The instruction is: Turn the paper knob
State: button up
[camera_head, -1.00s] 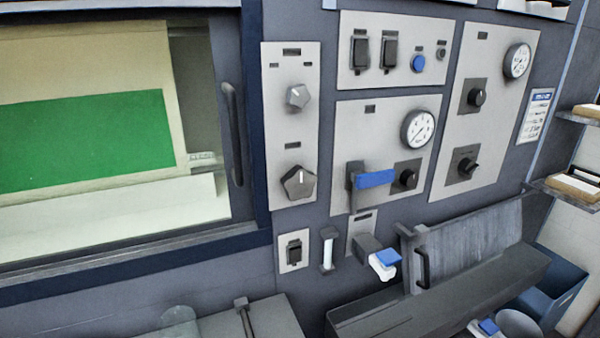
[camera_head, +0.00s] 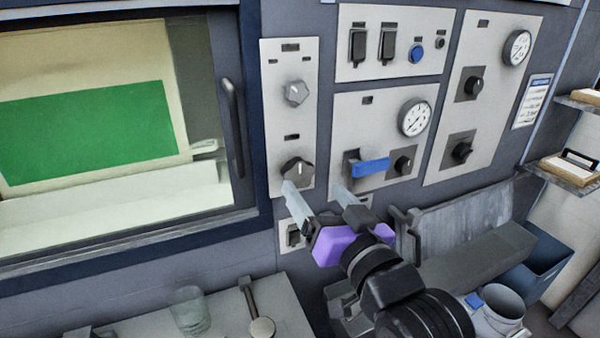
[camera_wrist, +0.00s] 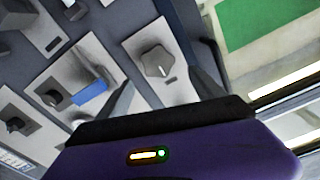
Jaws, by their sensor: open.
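Two knobs sit on the narrow grey panel (camera_head: 309,140): an upper grey knob (camera_head: 296,92) and a lower darker knob (camera_head: 297,170). Their labels are too small to read, so I cannot tell which is the paper knob. My gripper (camera_head: 313,188) is open and empty, with its fingertips just below and to the right of the lower knob. In the wrist view, what looks like the lower knob (camera_wrist: 156,62) shows beyond and between the spread fingers (camera_wrist: 162,90), apart from them as far as I can see.
A blue-handled lever (camera_head: 371,168), a dial gauge (camera_head: 415,117) and a black knob (camera_head: 402,163) are on the panel to the right. A black switch (camera_head: 293,235) sits below the knob panel. The window's vertical handle (camera_head: 233,125) stands to the left. A glass (camera_head: 188,310) stands below.

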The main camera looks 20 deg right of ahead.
aim_at(300, 176)
jog(key=w, duration=0.2)
jog(key=w+p, duration=0.1)
jog(key=w, duration=0.4)
jog(key=shift+w+f+p, duration=0.35)
jog(key=shift+w+p, duration=0.05)
jog(key=c, duration=1.4)
